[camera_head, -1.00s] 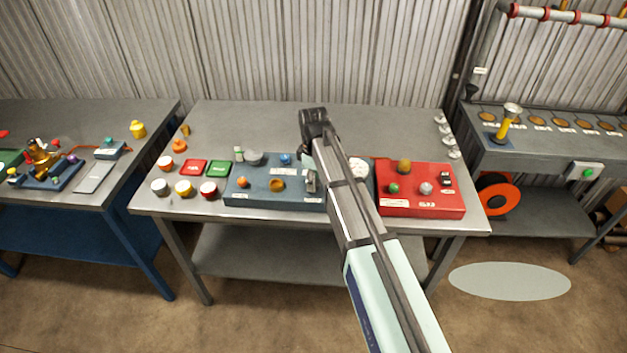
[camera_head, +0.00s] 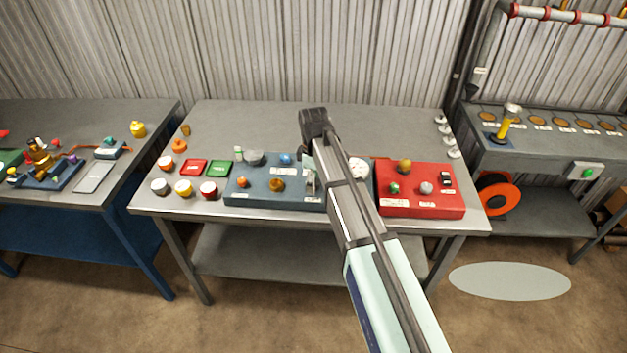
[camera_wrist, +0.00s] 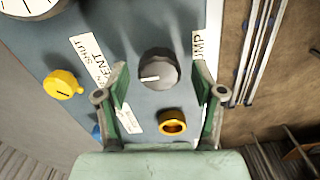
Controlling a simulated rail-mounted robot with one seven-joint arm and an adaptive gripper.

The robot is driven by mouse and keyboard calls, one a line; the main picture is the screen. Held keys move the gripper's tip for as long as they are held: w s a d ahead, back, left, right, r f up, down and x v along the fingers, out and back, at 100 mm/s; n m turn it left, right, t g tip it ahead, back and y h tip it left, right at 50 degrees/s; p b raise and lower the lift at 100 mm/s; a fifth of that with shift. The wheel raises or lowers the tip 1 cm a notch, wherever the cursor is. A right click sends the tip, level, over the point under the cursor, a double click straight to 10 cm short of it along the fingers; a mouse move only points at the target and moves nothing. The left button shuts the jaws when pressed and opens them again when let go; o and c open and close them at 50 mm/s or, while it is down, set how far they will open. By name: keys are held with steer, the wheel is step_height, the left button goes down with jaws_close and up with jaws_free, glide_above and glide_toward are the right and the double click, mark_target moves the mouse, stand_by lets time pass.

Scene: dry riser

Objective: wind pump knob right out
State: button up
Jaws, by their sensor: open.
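The pump knob (camera_wrist: 158,70) is a dark grey round knob with a white pointer line, on a blue-grey panel (camera_wrist: 120,20) in the wrist view. A partly hidden label (camera_wrist: 198,45) ending in "UMP" is beside it. My gripper (camera_wrist: 161,78) is open, with one green-padded finger on each side of the knob and visible gaps to both. I cannot tell how deep the fingertips reach. In the head view my gripper (camera_head: 310,180) is over the right part of the blue panel box (camera_head: 232,199), and the arm hides the knob there.
A yellow knob (camera_wrist: 62,84) and a yellow ring-shaped part (camera_wrist: 173,122) are close by on the panel. A white gauge (camera_wrist: 30,6) is at the wrist view's upper left. A red box (camera_head: 420,207) stands right of the arm. The back of the table (camera_head: 240,120) is clear.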

steer(key=shift+r, duration=0.1)
step_height(320, 180, up, 12)
stand_by(0.5)
stand_by(0.4)
